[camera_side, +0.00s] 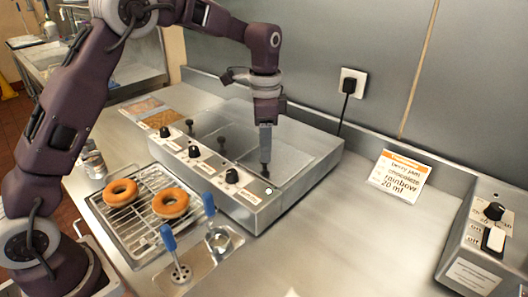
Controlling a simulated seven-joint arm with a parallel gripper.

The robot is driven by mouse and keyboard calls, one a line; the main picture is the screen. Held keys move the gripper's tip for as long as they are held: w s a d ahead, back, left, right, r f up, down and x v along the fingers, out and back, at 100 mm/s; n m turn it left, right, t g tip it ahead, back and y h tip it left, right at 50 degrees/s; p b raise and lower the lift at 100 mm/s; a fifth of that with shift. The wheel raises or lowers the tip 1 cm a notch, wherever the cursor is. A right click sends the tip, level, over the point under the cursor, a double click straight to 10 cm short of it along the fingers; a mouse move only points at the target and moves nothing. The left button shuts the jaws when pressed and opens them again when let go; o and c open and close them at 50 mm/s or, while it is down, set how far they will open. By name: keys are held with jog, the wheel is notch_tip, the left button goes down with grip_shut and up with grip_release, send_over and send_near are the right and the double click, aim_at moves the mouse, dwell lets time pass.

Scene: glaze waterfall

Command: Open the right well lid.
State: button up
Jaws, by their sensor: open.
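The steel warmer unit (300,190) stands in the middle of the counter, with wells under clear lids. The right well lid (290,165) lies flat over the rightmost well and looks closed. My gripper (265,165) points straight down over this lid, with its fingertips at the place of the lid's dark knob. The fingers hide most of that knob, and I cannot tell whether they touch it. My gripper is open. The other two lids show upright black knobs, one on the left lid (194,125) and one on the middle lid (222,143).
Three black dials line the unit's front. A wire rack (150,222) with two donuts (170,203) and blue-handled tools (172,245) stand in front. An order card (400,175) and a switch box (482,240) are at right. Counter between is clear.

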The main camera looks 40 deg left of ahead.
jog(key=shift+f, duration=1.3)
grip_shut()
jog(key=shift+r, duration=0.1)
